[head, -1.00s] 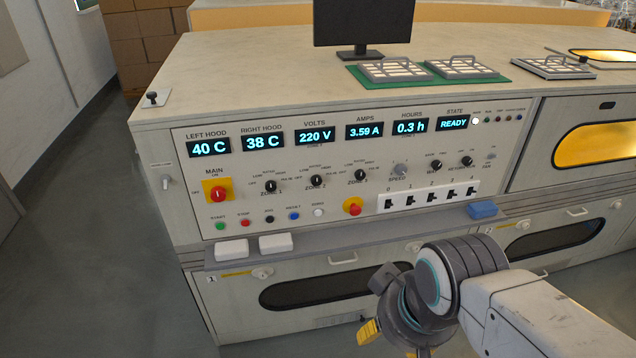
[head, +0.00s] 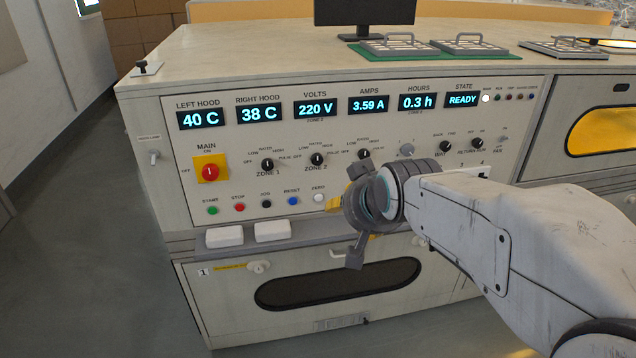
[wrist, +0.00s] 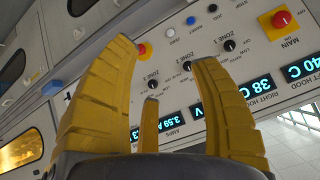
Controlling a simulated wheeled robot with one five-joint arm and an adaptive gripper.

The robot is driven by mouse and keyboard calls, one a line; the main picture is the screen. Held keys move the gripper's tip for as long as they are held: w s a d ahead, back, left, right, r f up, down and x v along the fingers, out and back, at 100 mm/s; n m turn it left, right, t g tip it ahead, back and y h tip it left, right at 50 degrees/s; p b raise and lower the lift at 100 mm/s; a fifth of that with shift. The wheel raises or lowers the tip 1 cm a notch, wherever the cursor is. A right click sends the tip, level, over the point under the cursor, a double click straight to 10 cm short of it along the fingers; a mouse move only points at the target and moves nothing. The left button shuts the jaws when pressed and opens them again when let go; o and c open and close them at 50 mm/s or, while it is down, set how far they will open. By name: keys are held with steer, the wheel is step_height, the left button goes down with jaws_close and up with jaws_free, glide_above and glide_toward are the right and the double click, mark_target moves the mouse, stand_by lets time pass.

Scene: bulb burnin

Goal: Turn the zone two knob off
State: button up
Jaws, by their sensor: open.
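The zone two knob (head: 317,159) is a small black dial on the panel, between the zone one knob (head: 267,164) and the zone three knob (head: 364,155). Its pointer looks roughly upright, but it is too small to read surely. In the wrist view the zone two knob (wrist: 187,66) shows between the fingers, near the right one. My gripper (head: 337,204) is in front of the panel, below and right of the zone two knob, and apart from it. In the wrist view my gripper (wrist: 165,55) has its yellow fingers spread, with nothing between them.
The red main switch (head: 210,172) on its yellow plate is at the left. A row of buttons, including the white zero button (head: 318,198), lies under the knobs. A ledge with white blocks (head: 272,231) juts out below. My arm hides the panel's lower right.

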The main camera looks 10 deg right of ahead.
mark_target(318, 160)
steer(key=shift+w+f+m+t+b, duration=1.15)
steer(key=shift+w+b, duration=1.75)
steer(key=shift+w, duration=2.5)
steer(key=shift+w+f+m+t+b, duration=0.5)
steer(key=shift+w+f+t+b, duration=1.8)
steer(key=shift+w, duration=3.1)
steer(key=shift+w+f+m+t+b, duration=0.55)
steer(key=shift+w+m+t+b, duration=0.35)
steer(key=shift+w+b, duration=3.55)
steer(key=shift+w+p, duration=0.95)
jaws_close()
